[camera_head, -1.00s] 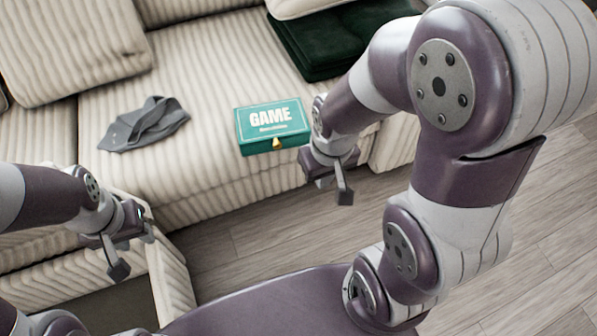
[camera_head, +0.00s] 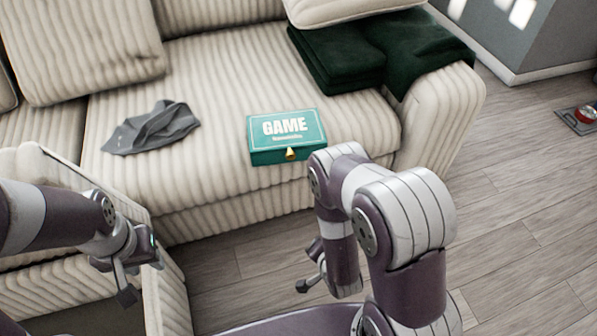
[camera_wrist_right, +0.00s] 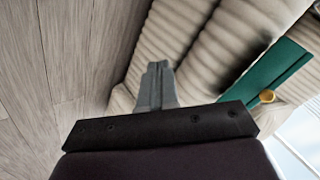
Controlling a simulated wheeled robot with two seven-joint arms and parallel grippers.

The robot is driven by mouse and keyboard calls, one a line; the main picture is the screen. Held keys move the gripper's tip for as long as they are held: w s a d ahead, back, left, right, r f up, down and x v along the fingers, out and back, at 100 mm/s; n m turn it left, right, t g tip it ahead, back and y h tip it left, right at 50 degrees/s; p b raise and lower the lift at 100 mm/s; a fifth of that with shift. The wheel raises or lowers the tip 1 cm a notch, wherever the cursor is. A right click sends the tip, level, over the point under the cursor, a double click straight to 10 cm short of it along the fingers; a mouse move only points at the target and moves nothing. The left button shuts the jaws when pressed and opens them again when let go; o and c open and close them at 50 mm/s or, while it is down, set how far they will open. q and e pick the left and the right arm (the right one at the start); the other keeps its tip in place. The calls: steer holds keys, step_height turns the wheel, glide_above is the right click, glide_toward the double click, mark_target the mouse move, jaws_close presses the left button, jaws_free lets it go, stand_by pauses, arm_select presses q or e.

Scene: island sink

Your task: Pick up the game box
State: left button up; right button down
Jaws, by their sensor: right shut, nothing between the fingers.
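The game box (camera_head: 288,138) is a teal-green box with white "GAME" lettering and a gold clasp. It lies flat on the sofa seat near the front edge. Its green edge and clasp also show at the right of the right wrist view (camera_wrist_right: 280,75). My right gripper (camera_head: 303,285) is low in front of the sofa, below the box and apart from it, partly hidden by my arm. In the wrist view its fingers (camera_wrist_right: 157,82) are together and empty. My left gripper (camera_head: 128,294) hangs at the lower left, away from the box; its finger gap is not clear.
The striped cream sofa (camera_head: 235,90) holds a grey crumpled cloth (camera_head: 152,128) left of the box and a dark green folded blanket (camera_head: 340,62) behind it to the right. Wooden floor (camera_head: 520,180) is open to the right.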

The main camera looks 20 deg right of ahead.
mark_target(295, 157)
steer(key=w+r+m+t, duration=0.5)
steer(key=r+m+t, duration=0.3)
steer(key=r, duration=0.4)
steer(key=shift+n+t, duration=0.4)
steer(key=w+b, duration=0.1)
steer(key=w, duration=0.5)
steer(key=w+b, duration=0.2)
steer(key=w, duration=0.4)
steer(key=shift+w+f, duration=0.2)
steer(key=shift+w, duration=0.1)
steer(key=shift+w+r, duration=0.1)
steer(key=shift+w, duration=0.35)
steer(key=shift+b, duration=0.3)
steer(key=shift+w, duration=0.85)
